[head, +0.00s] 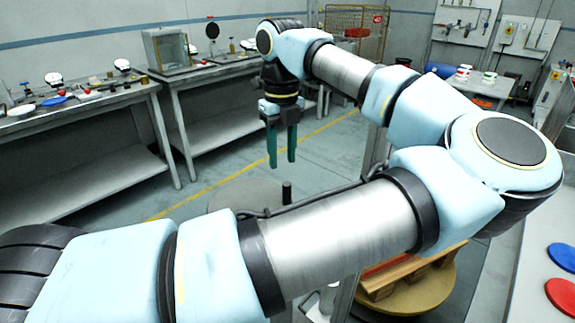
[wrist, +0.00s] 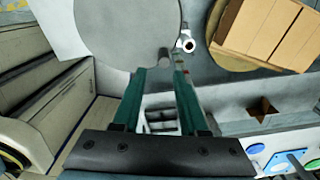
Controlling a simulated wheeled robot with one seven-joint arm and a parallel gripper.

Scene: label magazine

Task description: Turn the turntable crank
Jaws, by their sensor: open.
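A round grey disc (head: 243,194) lies below my gripper, partly hidden by my arm in the head view; it also shows in the wrist view (wrist: 125,32). A short dark upright handle (head: 287,192) stands at its edge. In the wrist view the handle (wrist: 164,58) appears between and just beyond the fingertips. My gripper (head: 282,163) points down with its green fingers apart and empty, above the handle. Whether the fingers overlap the handle in height I cannot tell. A yellow round platform (head: 430,296) carries wooden slatted boards (head: 385,284), partly hidden by my arm.
Workbenches (head: 85,98) with dishes and instruments line the left and back. A grey table with a blue disc (head: 563,256) and a red disc (head: 561,292) stands at the right. A small white pipe-like part (wrist: 186,42) is close beside the handle. Open floor lies left of the disc.

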